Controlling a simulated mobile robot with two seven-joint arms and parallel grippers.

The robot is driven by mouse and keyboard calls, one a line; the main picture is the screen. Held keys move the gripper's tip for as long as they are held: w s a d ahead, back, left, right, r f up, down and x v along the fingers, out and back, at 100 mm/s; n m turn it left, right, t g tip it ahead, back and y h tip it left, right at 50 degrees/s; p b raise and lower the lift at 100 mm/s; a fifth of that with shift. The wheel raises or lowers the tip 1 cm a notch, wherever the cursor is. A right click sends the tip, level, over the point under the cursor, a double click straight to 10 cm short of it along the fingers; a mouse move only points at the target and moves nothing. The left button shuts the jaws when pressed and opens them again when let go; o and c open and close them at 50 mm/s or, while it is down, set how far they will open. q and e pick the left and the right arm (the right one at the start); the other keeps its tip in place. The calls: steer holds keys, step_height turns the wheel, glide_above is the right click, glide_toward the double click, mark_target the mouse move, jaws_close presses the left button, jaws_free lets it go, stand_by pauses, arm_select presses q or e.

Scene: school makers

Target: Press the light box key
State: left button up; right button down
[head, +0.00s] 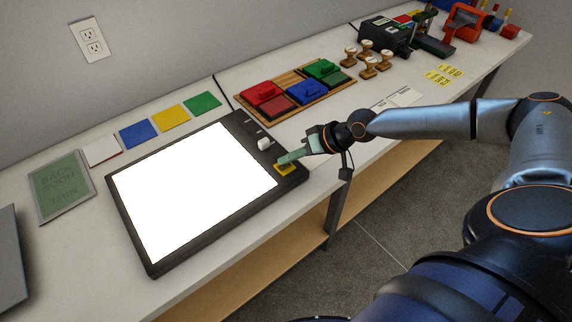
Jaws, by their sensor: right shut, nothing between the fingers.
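The light box (200,192) lies on the table with its white panel brightly lit inside a dark frame. On the right side of its frame is a yellow key (287,169). My right gripper (281,160) is shut and empty, with its greenish fingertips at the top edge of the yellow key. They partly cover the key, and I cannot tell whether they touch it. A white knob (264,144) sits on the frame just above the key. My left gripper is not in view.
Blue, yellow and green cards (171,118) lie behind the light box, with a green letter plate (60,186) at left. Ink pads on a wooden tray (325,96) and several wooden stamps (368,66) stand farther back. The table's front edge runs close below my right gripper.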

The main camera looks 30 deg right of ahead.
mark_target(289, 168)
steer(key=shift+f, duration=0.2)
steer(key=shift+f, duration=0.3)
steer(key=shift+b, duration=0.3)
stand_by(0.4)
steer(key=shift+r+p, duration=0.5)
steer(key=shift+p, duration=0.15)
step_height(289, 168, up, 6)
steer(key=p, duration=0.6)
stand_by(1.1)
